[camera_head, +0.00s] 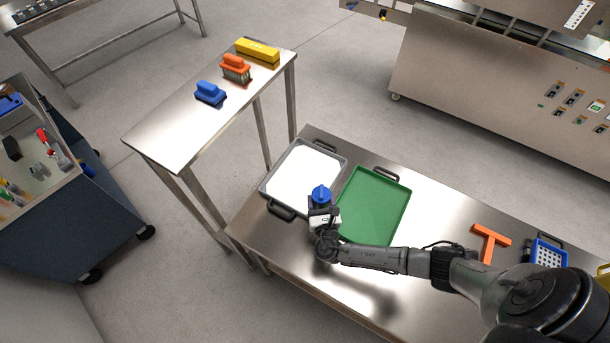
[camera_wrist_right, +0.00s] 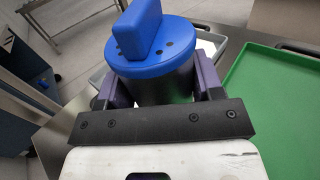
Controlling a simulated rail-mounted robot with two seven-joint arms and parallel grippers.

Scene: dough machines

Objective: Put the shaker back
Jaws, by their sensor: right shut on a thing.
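The shaker has a blue lid with holes and a dark body. In the head view the shaker (camera_head: 321,194) is held above the front edge between the white-filled tray and the green tray. In the right wrist view the shaker (camera_wrist_right: 150,60) stands roughly upright between the fingers. My right gripper (camera_head: 322,212) is shut on its body; the fingers also show in the wrist view (camera_wrist_right: 155,92). The shaker's base is hidden by the gripper. My left gripper is not in view.
A tray with white contents (camera_head: 283,203) and a green tray (camera_head: 348,238) lie on the steel table (camera_head: 340,285). An orange T-shaped tool (camera_head: 490,241) and blue perforated tool (camera_head: 549,254) lie right. Blue (camera_head: 210,94), orange (camera_head: 235,68) and yellow (camera_head: 258,50) items stand on the narrow table (camera_head: 175,135).

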